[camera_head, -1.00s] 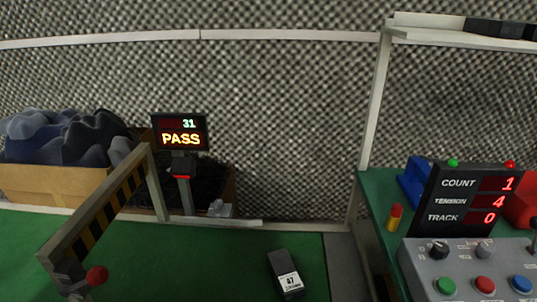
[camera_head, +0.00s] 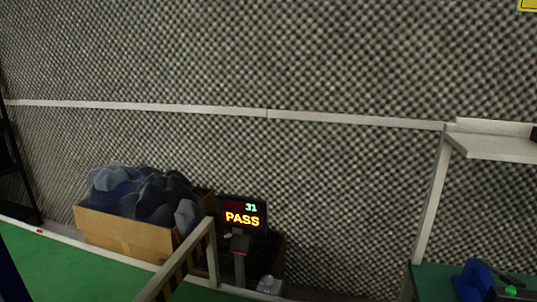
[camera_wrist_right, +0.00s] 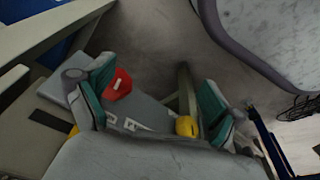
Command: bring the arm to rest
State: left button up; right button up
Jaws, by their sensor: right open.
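My right gripper (camera_wrist_right: 157,92) shows in the right wrist view, with its two teal-padded fingers spread apart and nothing held between them. A red thing (camera_wrist_right: 118,84) and a yellow thing (camera_wrist_right: 187,126) show behind the fingers; I cannot tell exactly what they are. Neither of my grippers shows in the head view.
In the head view, a cardboard box (camera_head: 125,232) of dark cloth-like pieces stands by the foam wall (camera_head: 330,190). Beside it are a PASS display (camera_head: 243,213) and a striped barrier frame (camera_head: 180,272). A green surface (camera_head: 70,262) lies at left, a shelf (camera_head: 490,142) at right.

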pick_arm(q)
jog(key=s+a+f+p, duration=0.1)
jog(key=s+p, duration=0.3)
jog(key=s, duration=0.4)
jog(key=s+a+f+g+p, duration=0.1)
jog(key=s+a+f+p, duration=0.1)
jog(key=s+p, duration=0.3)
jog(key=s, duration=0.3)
pick_arm(e)
jog(key=s+d+f, duration=0.1)
jog(key=s, duration=0.7)
jog(key=s+d+f+g, duration=0.1)
jog(key=s+d+f, duration=0.1)
jog(key=s, duration=0.6)
